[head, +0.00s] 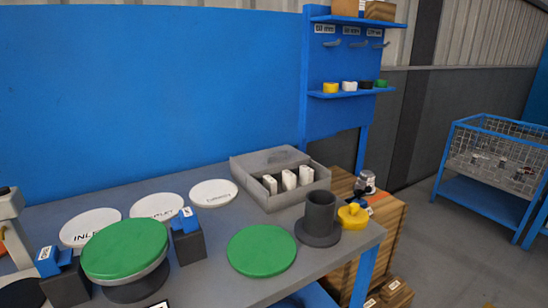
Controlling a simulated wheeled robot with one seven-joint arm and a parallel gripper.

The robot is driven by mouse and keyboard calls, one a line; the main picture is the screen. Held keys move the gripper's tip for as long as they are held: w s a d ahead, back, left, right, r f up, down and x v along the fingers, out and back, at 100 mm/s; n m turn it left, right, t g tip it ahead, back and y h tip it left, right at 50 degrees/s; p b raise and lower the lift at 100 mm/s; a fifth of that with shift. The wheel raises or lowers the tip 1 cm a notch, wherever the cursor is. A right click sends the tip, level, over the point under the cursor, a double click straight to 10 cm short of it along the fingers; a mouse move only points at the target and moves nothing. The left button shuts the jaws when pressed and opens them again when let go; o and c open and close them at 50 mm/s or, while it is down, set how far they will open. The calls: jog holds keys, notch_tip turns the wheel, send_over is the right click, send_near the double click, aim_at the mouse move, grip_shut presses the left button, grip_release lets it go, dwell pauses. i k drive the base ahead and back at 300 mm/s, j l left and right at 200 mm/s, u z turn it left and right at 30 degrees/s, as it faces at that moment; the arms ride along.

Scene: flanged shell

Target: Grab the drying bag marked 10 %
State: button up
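Three small white upright packets stand in an open grey box on the grey table: a left one (270,184), a middle one (289,179) and a right one (306,175). They may be the drying bags. Any marks on them are too small to read, so I cannot tell which is marked 10 %. Their lower parts are hidden by the front wall of the box (298,196). My gripper is not clearly in view.
A dark flanged cylinder (320,213) and a yellow part (353,214) stand right of the box. A green disc (262,250) lies in front, white labelled discs (214,193) to the left. A blue shelf rack (343,93) rises behind.

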aim_at(289, 179)
jog(key=i+j, duration=0.2)
jog(key=i, duration=0.2)
jog(key=i+j+u, duration=0.15)
jog(key=i, duration=0.3)
jog(key=i+j, duration=0.25)
jog(key=i, duration=0.2)
jog(key=u, duration=0.05)
